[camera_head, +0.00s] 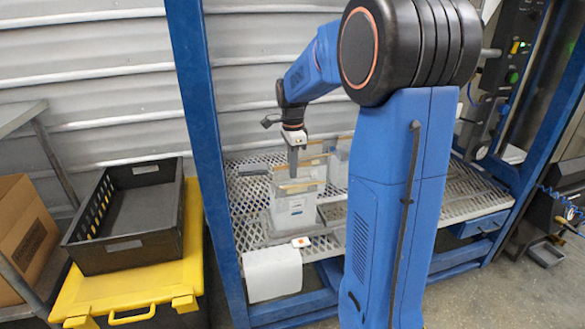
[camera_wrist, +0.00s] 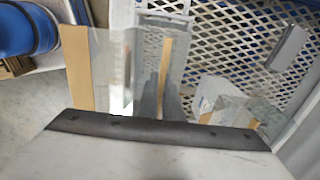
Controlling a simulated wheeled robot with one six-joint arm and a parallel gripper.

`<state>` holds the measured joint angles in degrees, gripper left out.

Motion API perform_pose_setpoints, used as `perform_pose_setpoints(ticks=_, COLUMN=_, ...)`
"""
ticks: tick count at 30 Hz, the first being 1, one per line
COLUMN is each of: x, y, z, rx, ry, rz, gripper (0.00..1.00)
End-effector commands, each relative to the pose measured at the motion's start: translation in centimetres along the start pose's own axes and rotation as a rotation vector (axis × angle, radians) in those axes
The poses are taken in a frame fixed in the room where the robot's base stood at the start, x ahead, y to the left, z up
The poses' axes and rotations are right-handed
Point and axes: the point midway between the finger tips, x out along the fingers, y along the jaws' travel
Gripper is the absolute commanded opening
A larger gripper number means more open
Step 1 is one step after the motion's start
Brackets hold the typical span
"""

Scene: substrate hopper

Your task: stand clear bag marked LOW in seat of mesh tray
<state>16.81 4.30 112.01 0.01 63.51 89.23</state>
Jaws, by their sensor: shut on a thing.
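My gripper (camera_head: 292,175) points down over the mesh tray (camera_head: 246,200) in the head view, shut on the top of a clear bag (camera_head: 292,211). The bag has a tan strip along its top and a pale label on its front; the label is too small to read. It hangs upright over the tray. I cannot tell whether its bottom touches anything. In the wrist view, the grey fingers (camera_wrist: 160,95) show with a tan strip between them, and the tray's mesh (camera_wrist: 235,45) lies below.
Another clear container (camera_head: 340,163) stands behind, partly hidden by my arm. A small white and orange piece (camera_head: 301,242) and a white sheet (camera_head: 272,275) are at the tray's front edge. A blue post (camera_head: 200,120) stands left, beside a black crate (camera_head: 135,215) on a yellow lid.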

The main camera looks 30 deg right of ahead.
Motion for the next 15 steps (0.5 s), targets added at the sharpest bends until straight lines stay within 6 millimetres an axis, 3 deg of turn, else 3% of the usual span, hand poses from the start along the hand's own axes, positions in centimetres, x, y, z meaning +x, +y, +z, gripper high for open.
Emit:
perform_pose_setpoints(ticks=14, x=0.52, y=0.0, z=0.0, rx=0.0, ry=0.0, rz=0.0, gripper=0.0)
perform_pose_setpoints(ticks=15, x=0.52, y=0.0, z=0.0, rx=0.0, ry=0.0, rz=0.0, gripper=0.15)
